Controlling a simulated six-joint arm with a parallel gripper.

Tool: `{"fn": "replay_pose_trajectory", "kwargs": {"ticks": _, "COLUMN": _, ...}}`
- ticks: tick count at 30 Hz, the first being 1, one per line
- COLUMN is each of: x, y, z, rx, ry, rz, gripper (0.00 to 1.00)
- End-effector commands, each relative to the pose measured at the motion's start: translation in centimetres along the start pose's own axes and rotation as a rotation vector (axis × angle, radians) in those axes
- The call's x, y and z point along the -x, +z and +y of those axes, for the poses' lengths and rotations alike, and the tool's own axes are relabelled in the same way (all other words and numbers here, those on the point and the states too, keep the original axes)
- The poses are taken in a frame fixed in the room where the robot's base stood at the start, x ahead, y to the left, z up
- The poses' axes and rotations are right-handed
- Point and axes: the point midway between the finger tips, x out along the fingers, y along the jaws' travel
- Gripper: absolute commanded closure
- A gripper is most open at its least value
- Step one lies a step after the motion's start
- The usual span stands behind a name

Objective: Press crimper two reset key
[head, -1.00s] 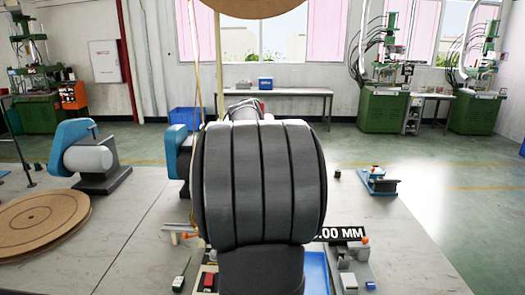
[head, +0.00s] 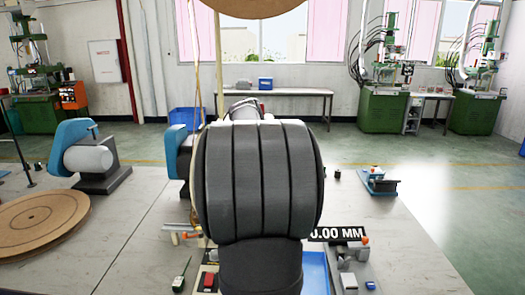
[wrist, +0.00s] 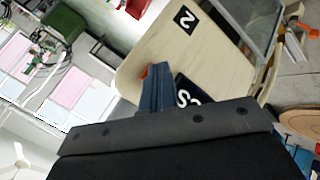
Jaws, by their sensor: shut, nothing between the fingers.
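In the wrist view, a beige panel (wrist: 145,60) carries a black label with a white 2 (wrist: 185,20). A second black label (wrist: 188,92) with white lettering is partly hidden by my gripper's dark body. My gripper (wrist: 159,68) shows as narrow blue-grey fingers, shut and empty, in front of the panel. A small red-orange spot (wrist: 144,72), which may be the reset key, shows right beside the fingertips. I cannot tell whether they touch it. In the head view my arm hides the gripper and the panel.
Blue machines stand on the bench at the left (head: 90,158) and partly behind my arm (head: 178,150). A round brown board (head: 40,222) lies at the left. A blue tray (head: 315,270) and a 0.00 MM display (head: 338,234) are at the right.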

Motion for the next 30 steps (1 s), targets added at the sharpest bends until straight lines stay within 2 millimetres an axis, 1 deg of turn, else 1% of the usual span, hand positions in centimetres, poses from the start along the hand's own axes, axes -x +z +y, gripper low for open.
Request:
{"fn": "replay_pose_trajectory", "kwargs": {"ticks": 12, "x": 1.3, "y": 0.9, "z": -0.9, "rx": 0.0, "ry": 0.0, "rz": 0.0, "gripper": 1.0}}
{"fn": "replay_pose_trajectory", "kwargs": {"ticks": 23, "x": 1.4, "y": 1.0, "z": -1.0, "rx": 0.0, "ry": 0.0, "rz": 0.0, "gripper": 1.0}}
{"fn": "replay_pose_trajectory", "kwargs": {"ticks": 30, "x": 2.9, "y": 2.1, "z": -2.1, "rx": 0.001, "ry": 0.001, "rz": 0.001, "gripper": 1.0}}
